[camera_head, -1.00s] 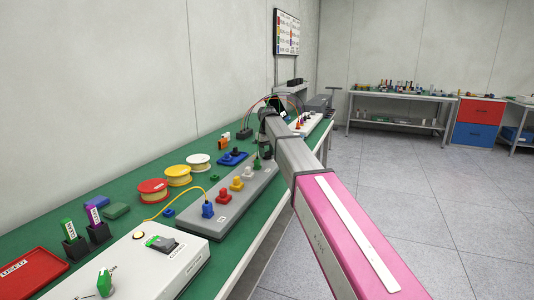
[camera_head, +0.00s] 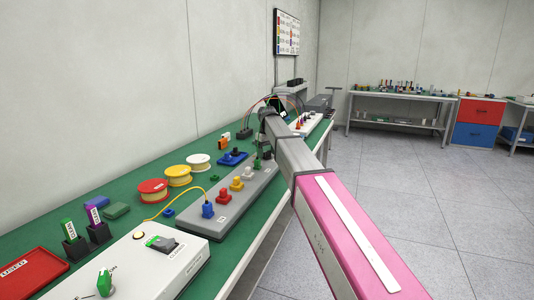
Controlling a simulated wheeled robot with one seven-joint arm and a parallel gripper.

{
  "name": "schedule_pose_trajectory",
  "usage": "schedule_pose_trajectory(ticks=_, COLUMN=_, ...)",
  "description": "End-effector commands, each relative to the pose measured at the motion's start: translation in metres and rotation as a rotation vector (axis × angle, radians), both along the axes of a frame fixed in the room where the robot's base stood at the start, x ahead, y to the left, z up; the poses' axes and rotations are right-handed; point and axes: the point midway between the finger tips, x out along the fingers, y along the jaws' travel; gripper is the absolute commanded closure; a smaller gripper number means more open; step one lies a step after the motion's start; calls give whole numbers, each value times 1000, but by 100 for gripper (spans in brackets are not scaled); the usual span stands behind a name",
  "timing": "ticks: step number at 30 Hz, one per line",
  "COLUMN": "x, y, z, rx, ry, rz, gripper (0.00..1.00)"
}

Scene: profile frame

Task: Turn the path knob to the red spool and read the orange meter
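The red spool (camera_head: 153,191) lies flat on the green bench, with a yellow spool (camera_head: 178,176) and a white spool (camera_head: 199,162) behind it. A green knob (camera_head: 104,282) stands on a white box (camera_head: 150,265) at the lower left; I cannot read whether it is the path knob. A small orange device (camera_head: 224,142) stands farther back near the wall; its reading is not legible. My arm reaches over the bench's right edge. The dark end of my gripper (camera_head: 264,150) shows below the wrist, behind the grey strip; its fingers are too small and hidden to judge.
A grey strip (camera_head: 228,206) carries blue, red, yellow, white and green posts; a yellow cable runs to the blue one. A red tray (camera_head: 30,270) and two labelled holders (camera_head: 75,248) stand at the left. The floor (camera_head: 440,210) to the right is clear.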

Motion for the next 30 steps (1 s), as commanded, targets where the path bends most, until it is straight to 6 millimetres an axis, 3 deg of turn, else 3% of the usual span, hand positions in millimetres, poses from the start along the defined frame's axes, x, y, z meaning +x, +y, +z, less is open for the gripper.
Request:
schedule_pose_trajectory(ticks=8, x=0, y=0, z=8, rx=0, ry=-1, rz=-1, gripper=30)
schedule_pose_trajectory(ticks=21, x=1, y=0, z=84, rx=1, ry=-1, rz=0, gripper=30)
schedule_pose_trajectory(ticks=30, x=0, y=0, z=107, rx=0, ry=0, rz=0, gripper=30)
